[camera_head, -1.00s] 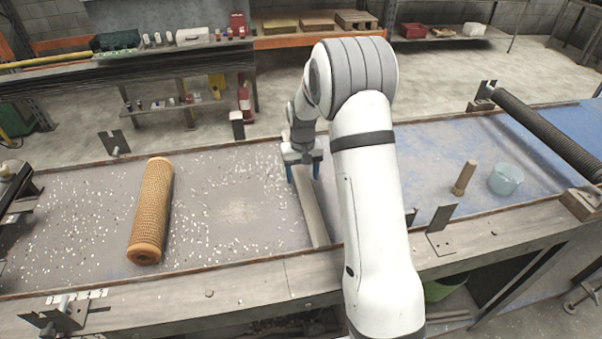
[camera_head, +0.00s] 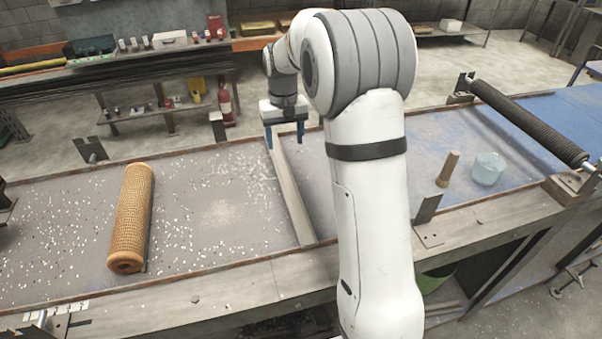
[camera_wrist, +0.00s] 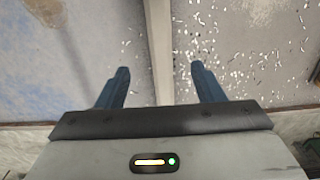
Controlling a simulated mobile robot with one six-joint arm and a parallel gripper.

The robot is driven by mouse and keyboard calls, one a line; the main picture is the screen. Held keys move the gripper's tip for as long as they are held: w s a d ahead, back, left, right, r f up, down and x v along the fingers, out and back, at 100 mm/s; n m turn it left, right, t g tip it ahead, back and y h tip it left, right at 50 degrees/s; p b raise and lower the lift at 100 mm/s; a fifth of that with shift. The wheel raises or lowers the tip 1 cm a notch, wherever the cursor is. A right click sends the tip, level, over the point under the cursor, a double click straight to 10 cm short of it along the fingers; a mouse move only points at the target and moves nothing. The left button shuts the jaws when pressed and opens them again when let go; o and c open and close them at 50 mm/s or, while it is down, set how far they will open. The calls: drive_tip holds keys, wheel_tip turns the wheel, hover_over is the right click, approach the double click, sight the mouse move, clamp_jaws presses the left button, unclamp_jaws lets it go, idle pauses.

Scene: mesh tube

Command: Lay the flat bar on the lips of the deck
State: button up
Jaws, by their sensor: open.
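The flat bar (camera_head: 294,195) is a long pale grey strip. It lies crosswise over the deck (camera_head: 222,190), its near end at the front lip (camera_head: 235,263) and its far end by the back lip, partly hidden by my gripper. My gripper (camera_head: 285,143) is open above the far end, one blue finger on each side. In the wrist view the bar (camera_wrist: 158,45) runs between the open fingertips (camera_wrist: 160,70) with clear gaps on both sides. I cannot tell whether both ends rest fully on the lips.
An orange mesh roll (camera_head: 133,220) lies on the deck at left. Upright metal brackets (camera_head: 428,212) line the edges. White flecks cover the deck's left part.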

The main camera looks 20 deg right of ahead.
drive_tip(key=s+r+t, duration=0.1)
drive_tip(key=s+r, duration=0.3)
drive_tip(key=s, duration=0.4)
drive_tip(key=s+r+t, duration=0.1)
drive_tip(key=s+r, duration=0.3)
drive_tip(key=s, duration=0.4)
drive_tip(key=s+f+t, duration=0.1)
drive_tip(key=s+f, duration=0.1)
drive_tip(key=s, duration=1.3)
drive_tip(key=shift+s+a+f, duration=0.15)
drive_tip(key=shift+s+f, duration=0.05)
drive_tip(key=shift+f, duration=0.1)
